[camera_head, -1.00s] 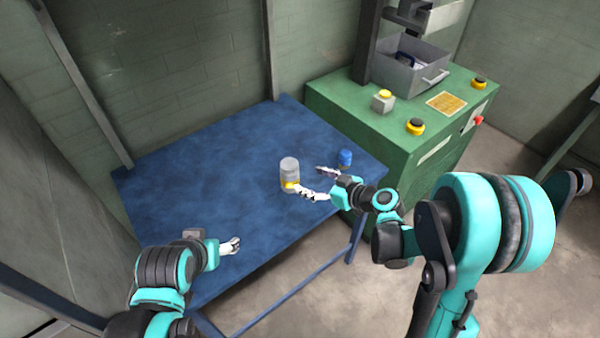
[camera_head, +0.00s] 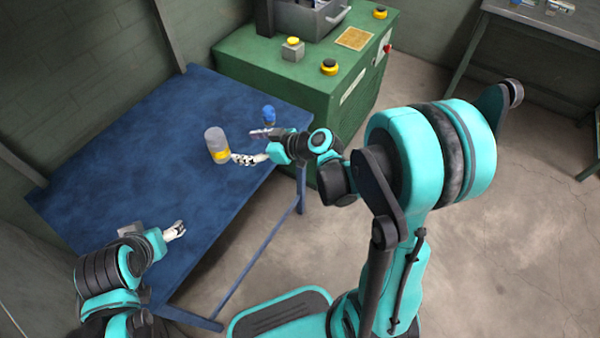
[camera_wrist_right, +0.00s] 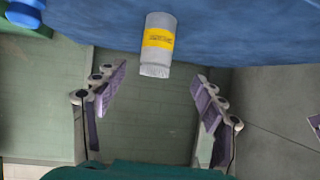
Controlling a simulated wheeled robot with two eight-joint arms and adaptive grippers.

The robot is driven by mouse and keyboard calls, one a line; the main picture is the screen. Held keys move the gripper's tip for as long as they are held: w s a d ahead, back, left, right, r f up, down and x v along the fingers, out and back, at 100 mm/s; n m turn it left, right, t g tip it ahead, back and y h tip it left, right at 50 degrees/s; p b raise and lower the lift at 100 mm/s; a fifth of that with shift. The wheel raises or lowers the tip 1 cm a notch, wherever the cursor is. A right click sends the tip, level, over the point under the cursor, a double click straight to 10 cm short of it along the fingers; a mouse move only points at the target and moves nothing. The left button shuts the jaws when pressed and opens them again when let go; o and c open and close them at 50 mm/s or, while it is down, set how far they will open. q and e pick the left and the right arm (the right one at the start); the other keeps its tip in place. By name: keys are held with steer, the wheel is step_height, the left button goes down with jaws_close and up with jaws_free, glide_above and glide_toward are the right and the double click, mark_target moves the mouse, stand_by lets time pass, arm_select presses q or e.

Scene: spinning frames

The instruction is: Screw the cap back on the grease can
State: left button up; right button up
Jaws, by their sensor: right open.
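I cannot tell whether that end is a cap. My right gripper (camera_head: 244,146) is open, just right of the can, its fingers apart and empty. In the right wrist view the gripper (camera_wrist_right: 160,80) has the can beyond its fingertips. My left gripper (camera_head: 181,229) is low over the table's front; its jaw state is unclear. I make out no separate cap.
A blue container (camera_head: 269,114) stands near the table's right edge, behind my right gripper. A green machine (camera_head: 262,65) with yellow-topped buttons adjoins the blue table (camera_head: 120,165) at the back right. The table's left and middle are clear.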

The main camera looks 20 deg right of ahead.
steer(key=s+d+r+m+g+h, duration=0.1)
steer(key=s+d+m+h, duration=0.3)
steer(key=s, duration=0.5)
steer(key=s+d+r+m+h, duration=0.3)
steer(key=s+d+m+h, duration=0.1)
steer(key=s, duration=0.6)
steer(key=shift+d+g+h, duration=0.4)
steer(key=shift+d, duration=0.45)
steer(key=shift+s+r, duration=0.1)
